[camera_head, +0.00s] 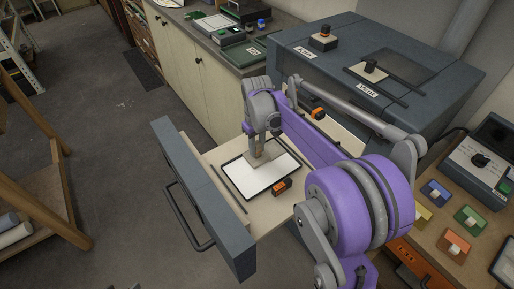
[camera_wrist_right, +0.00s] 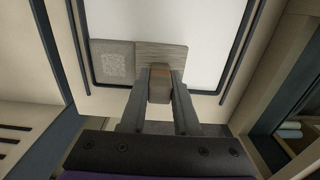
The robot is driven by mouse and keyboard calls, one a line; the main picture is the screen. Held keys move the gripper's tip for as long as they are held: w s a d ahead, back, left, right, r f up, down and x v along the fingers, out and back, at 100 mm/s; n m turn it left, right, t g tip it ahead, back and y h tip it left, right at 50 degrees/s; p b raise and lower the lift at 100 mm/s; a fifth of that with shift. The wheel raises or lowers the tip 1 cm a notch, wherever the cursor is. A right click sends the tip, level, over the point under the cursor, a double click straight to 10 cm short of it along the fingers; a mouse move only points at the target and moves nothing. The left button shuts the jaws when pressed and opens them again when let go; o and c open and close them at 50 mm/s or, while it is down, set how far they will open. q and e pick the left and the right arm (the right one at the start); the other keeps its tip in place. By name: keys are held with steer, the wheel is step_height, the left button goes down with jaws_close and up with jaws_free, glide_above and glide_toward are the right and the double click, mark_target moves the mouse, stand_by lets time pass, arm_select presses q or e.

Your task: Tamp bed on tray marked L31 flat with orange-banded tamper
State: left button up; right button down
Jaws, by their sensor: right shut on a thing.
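The tray (camera_head: 234,183) has a black rim and holds a smooth white bed (camera_head: 262,181); it lies in the pulled-out drawer. A small black block with an orange face (camera_head: 282,186) sits at its near right edge; I cannot read its mark. My right gripper (camera_head: 258,146) is over the far part of the tray, shut on the handle of the tamper (camera_head: 262,157). My left gripper is not in view.
The drawer front (camera_head: 203,200) with its bar handle stands out over the floor. A thin dark rod (camera_head: 228,189) lies left of the tray. The grey cabinet (camera_head: 400,60) is behind my right arm. Coloured blocks sit on the wooden bench (camera_head: 440,232) at right.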

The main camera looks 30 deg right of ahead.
steer(key=shift+s, duration=0.1)
steer(key=shift+d, duration=0.3)
steer(key=shift+w+d, duration=0.15)
steer(key=shift+d, duration=1.25)
steer(key=shift+w+d, duration=0.1)
steer(key=shift+d, duration=1.3)
steer(key=shift+f+b, duration=0.4)
steer(key=shift+f, duration=0.4)
steer(key=shift+f, duration=0.3)
steer(key=shift+r, duration=0.15)
steer(key=shift+r+p, duration=0.4)
steer(key=shift+r, duration=0.55)
